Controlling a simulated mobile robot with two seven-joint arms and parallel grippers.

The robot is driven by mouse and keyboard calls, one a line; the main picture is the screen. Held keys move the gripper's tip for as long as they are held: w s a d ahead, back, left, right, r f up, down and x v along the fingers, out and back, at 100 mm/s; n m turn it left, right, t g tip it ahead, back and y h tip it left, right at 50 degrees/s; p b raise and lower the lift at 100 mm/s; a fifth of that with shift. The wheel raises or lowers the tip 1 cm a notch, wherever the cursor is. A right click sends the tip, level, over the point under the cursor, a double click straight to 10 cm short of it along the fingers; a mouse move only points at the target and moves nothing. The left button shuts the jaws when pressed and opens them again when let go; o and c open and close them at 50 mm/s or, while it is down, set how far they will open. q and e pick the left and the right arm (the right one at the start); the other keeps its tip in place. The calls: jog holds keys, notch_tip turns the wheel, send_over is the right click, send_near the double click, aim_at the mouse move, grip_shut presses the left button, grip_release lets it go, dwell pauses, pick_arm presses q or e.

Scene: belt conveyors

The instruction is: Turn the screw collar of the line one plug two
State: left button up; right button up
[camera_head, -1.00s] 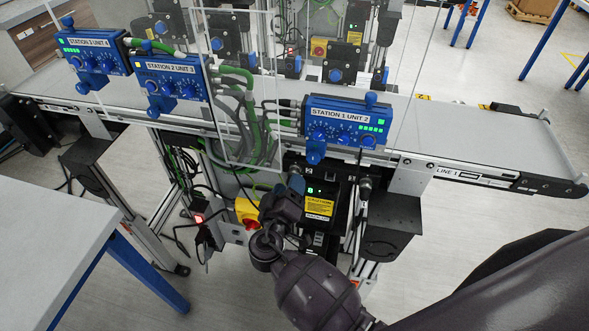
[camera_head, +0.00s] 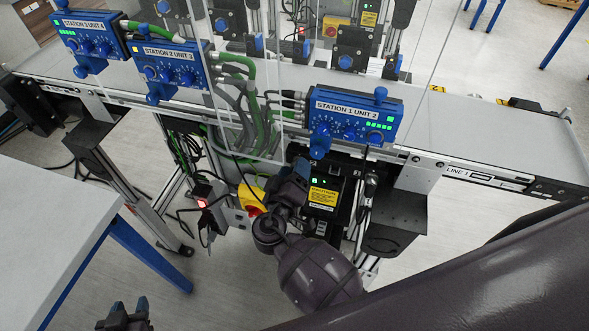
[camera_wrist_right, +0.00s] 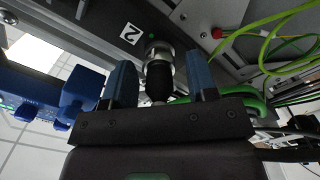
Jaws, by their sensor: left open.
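A black plug (camera_wrist_right: 158,84) with a silvery metal collar (camera_wrist_right: 159,57) sits at a panel beside a white label "2" (camera_wrist_right: 130,33) in the right wrist view. My right gripper (camera_wrist_right: 160,82) is open, its two blue fingers on either side of the plug with a gap on each side. In the head view my right gripper (camera_head: 292,180) is below the conveyor, at the left of a black box with green lights; the plug is hidden there. My left gripper (camera_head: 126,318) is open and empty at the bottom left edge, away from the conveyor.
The line one conveyor (camera_head: 455,125) carries the blue Station 1 Unit 2 box (camera_head: 352,122). A black box with a yellow label (camera_head: 322,196) and a yellow-red switch (camera_head: 251,194) are close to my right gripper. Green cables (camera_wrist_right: 262,35) run at the right. A grey table (camera_head: 55,235) stands left.

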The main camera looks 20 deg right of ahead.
jog(key=c, duration=0.7)
jog(key=shift+c, duration=0.5)
